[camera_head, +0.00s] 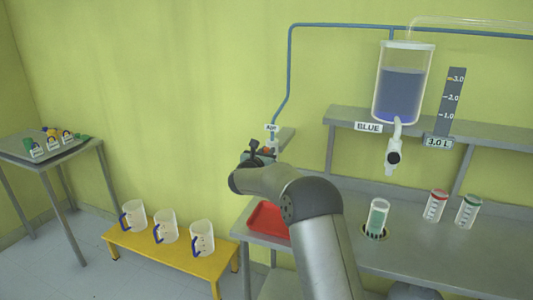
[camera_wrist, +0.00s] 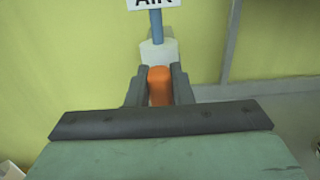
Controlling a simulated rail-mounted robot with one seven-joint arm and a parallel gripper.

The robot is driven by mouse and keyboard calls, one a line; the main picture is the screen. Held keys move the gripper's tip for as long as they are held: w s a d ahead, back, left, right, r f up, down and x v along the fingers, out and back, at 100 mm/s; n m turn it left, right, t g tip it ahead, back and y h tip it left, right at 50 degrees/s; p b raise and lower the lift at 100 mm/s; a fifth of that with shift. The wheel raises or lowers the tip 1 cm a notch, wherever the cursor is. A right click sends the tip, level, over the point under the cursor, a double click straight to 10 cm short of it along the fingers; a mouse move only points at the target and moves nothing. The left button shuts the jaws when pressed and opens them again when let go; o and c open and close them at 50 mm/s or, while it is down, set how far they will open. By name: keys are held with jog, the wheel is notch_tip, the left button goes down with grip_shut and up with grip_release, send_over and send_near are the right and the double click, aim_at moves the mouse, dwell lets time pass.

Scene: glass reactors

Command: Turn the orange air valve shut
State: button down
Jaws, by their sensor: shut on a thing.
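The orange air valve (camera_wrist: 159,87) shows in the wrist view, below a pale fitting (camera_wrist: 158,54) on a blue pipe. A sign reading AIR (camera_wrist: 153,4) hangs above it. My gripper (camera_wrist: 160,82) is shut on the orange handle, with one dark finger on each side. In the head view, my gripper (camera_head: 262,152) is at the lower end of the blue pipe, under the small white sign (camera_head: 271,127). Only a small bit of orange (camera_head: 266,149) shows there; my gripper and arm hide most of the valve.
A glass tank of blue liquid (camera_head: 401,85) stands on the grey shelf at right, with a white tap below. A red tray (camera_head: 268,220) is on the bench, partly behind my arm. Several cylinders stand on the bench. Three jugs stand on a yellow bench (camera_head: 137,245). A side table (camera_head: 95,145) is at far left.

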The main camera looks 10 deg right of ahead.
jog(key=shift+f+m+b, duration=0.2)
jog(key=shift+m+b, duration=0.1)
jog(key=shift+b, duration=0.35)
jog(key=m+b, duration=0.1)
jog(key=b, duration=0.2)
jog(key=m+b, duration=0.1)
jog(key=b, duration=0.2)
jog(key=shift+s+d+f+m, duration=0.2)
jog(key=shift+f+m, duration=0.1)
jog(key=m+b, duration=0.3)
jog(key=b, duration=0.2)
jog(key=d+m+b, duration=0.1)
jog(key=m+b, duration=0.2)
jog(key=b, duration=0.2)
jog(key=f+m+b, duration=0.1)
jog(key=m+b, duration=0.2)
jog(key=b, duration=0.2)
jog(key=shift+s+d+m+b, duration=0.25)
jog(key=shift+s+m+b, duration=0.05)
jog(key=shift+s+m, duration=0.1)
jog(key=m+b, duration=0.4)
jog(key=shift+d+f+m, duration=0.1)
jog(key=shift+f+m, duration=0.2)
jog(key=shift+m, duration=0.1)
jog(key=shift+b, duration=0.35)
jog(key=c, duration=1.3)
grip_release()
